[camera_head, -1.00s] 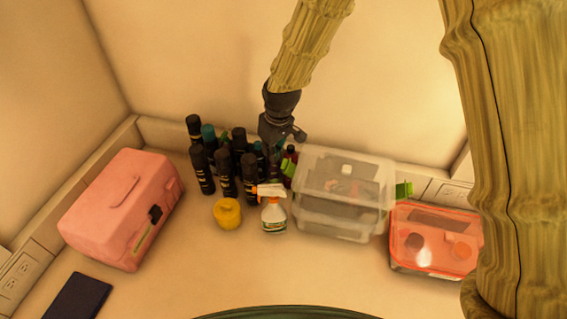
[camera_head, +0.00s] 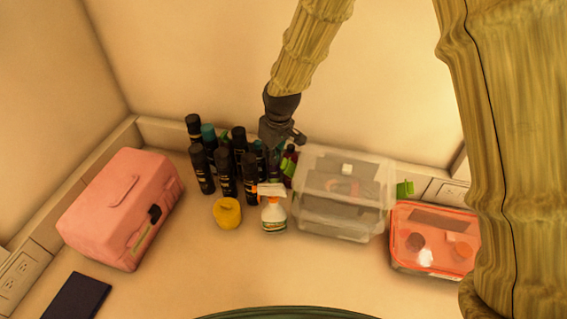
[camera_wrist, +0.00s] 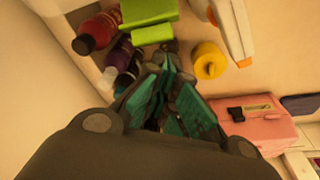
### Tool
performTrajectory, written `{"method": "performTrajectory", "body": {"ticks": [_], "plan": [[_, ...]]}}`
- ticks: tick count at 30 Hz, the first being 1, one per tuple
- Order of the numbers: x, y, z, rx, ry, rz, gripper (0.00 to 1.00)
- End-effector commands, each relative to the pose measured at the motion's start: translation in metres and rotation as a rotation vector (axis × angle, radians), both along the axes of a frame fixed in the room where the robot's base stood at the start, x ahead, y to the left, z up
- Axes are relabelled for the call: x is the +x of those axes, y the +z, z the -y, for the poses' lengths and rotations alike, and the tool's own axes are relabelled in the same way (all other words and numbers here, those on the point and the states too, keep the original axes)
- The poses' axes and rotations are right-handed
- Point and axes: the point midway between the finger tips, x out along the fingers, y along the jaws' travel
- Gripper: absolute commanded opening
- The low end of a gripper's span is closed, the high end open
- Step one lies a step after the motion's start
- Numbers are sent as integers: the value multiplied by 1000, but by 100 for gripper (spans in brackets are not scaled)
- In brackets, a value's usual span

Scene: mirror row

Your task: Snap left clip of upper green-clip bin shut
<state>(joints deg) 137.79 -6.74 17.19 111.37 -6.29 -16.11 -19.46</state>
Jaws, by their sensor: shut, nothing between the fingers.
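The upper green-clip bin (camera_head: 345,172) is a clear box stacked on another clear box against the back wall. Its left green clip (camera_head: 287,167) juts outward from the bin's left side. The right green clip (camera_head: 404,189) juts out on the other side. In the wrist view, a green clip (camera_wrist: 148,11) shows at the top, with a smaller green piece (camera_wrist: 152,34) beside it. My gripper (camera_head: 290,140) is shut and empty, just above and behind the left clip, apparently apart from it. Its teal-padded fingers (camera_wrist: 168,72) show in the wrist view.
Several dark bottles (camera_head: 226,170) crowd left of the bin, near my gripper. A spray bottle (camera_head: 273,213) and a yellow object (camera_head: 227,213) stand in front. A pink case (camera_head: 120,210) is at left, a red-lidded container (camera_head: 435,240) at right.

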Motion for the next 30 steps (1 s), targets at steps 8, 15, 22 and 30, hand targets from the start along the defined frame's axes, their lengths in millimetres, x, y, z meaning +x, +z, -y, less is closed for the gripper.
{"method": "performTrajectory", "body": {"ticks": [8, 15, 22, 30], "plan": [[0, -9, 0, 0, 0, 0, 0], [0, -16, 0, 0, 0, 0, 0], [0, -21, 0, 0, 0, 0, 0], [-1, -19, 5, -1, 0, -1, 0]]}}
